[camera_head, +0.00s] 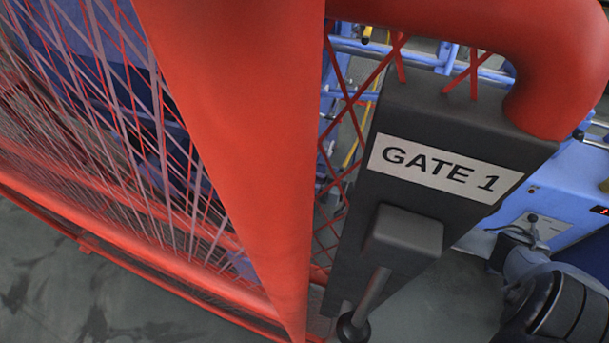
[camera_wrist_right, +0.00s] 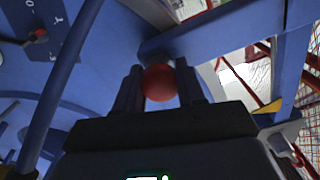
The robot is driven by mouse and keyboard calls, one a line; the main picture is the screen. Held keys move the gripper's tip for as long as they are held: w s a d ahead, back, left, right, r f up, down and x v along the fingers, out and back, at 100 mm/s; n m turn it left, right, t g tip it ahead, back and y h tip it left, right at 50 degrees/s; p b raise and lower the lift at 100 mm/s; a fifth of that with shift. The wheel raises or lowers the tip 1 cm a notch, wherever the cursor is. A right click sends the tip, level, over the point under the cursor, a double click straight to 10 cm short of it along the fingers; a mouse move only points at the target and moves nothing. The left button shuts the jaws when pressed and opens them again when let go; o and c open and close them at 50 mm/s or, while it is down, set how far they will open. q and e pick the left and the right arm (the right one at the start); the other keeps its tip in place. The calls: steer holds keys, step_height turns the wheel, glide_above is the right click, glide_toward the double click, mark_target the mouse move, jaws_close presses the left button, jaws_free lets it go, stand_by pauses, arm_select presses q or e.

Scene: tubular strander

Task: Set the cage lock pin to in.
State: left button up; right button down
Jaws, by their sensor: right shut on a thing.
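In the right wrist view, my right gripper (camera_wrist_right: 159,92) has its two dark fingers on either side of a round red knob (camera_wrist_right: 159,82) and is shut on it. The knob looks like the handle of the cage lock pin; its shaft is hidden behind it. Blue metalwork lies right behind the knob. I cannot tell from these views whether the pin is in or out. In the head view the right gripper is not visible and the knob is hidden. My left gripper is in neither view.
A red mesh gate frame (camera_head: 235,130) fills the left of the head view. A grey post box labelled GATE 1 (camera_head: 440,165) with a lever (camera_head: 368,298) stands beside it. A blue panel (camera_wrist_right: 62,38) with a small red-tipped lever (camera_wrist_right: 38,36) is at the wrist view's upper left.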

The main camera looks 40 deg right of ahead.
steer(key=shift+a+r, duration=0.1)
steer(key=shift+r, duration=0.2)
steer(key=shift+w, duration=0.1)
steer(key=c, duration=1)
jaws_free()
steer(key=shift+r, duration=0.1)
steer(key=o, duration=0.3)
steer(key=shift+w, duration=0.25)
steer(key=shift+o, duration=0.2)
steer(key=shift+s, duration=0.1)
steer(key=shift+s, duration=0.1)
steer(key=shift+s+d, duration=0.25)
steer(key=shift+s, duration=0.1)
steer(key=p+v, duration=0.3)
steer(key=v, duration=0.7)
